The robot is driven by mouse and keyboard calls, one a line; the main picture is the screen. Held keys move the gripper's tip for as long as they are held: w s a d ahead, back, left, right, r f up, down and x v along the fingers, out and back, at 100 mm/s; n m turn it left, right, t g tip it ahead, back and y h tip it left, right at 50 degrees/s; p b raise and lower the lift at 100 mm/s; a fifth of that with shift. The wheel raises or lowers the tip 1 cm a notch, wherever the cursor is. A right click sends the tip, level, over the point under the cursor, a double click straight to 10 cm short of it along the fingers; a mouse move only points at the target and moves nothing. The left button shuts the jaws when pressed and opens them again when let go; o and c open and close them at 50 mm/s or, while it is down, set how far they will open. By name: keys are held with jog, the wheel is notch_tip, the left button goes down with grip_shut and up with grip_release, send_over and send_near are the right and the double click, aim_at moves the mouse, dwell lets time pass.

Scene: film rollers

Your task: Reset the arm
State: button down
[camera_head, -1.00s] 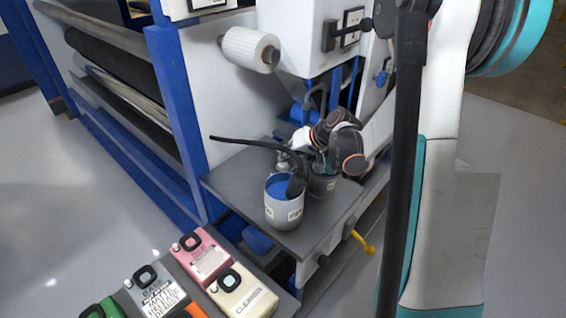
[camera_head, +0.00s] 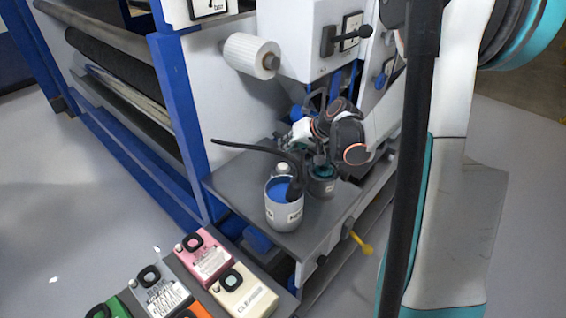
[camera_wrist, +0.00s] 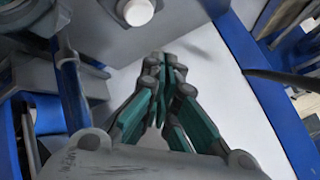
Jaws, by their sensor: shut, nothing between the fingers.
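My gripper (camera_wrist: 165,75) is shut and empty in the wrist view, its green-sided fingers together in front of a white panel. The front cup (camera_head: 283,212) is grey with blue inside and a label. A black-handled tool stands in it, its handle reaching left.
A white roller (camera_head: 250,54) sticks out from the machine's side panel. A black lever (camera_head: 346,38) is at upper right. A yellow handle (camera_head: 361,243) juts from the shelf's front. Pink (camera_head: 205,262) and cream (camera_head: 243,295) containers stand at the lower left. Grey floor is open at far left.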

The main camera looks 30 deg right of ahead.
jog(key=shift+r+p, duration=0.35)
jog(key=shift+r, duration=0.45)
jog(key=s+a+r+t, duration=0.1)
jog(key=s+a+r, duration=0.3)
jog(key=a+r, duration=0.3)
jog(key=s+a+r, duration=0.5)
jog(key=a+r, duration=0.2)
jog(key=s+f+n+g+h, duration=0.2)
jog(key=s+n+h, duration=0.1)
jog(key=s, duration=1.5)
jog(key=shift+s+f+h, duration=0.2)
jog(key=shift+h, duration=0.5)
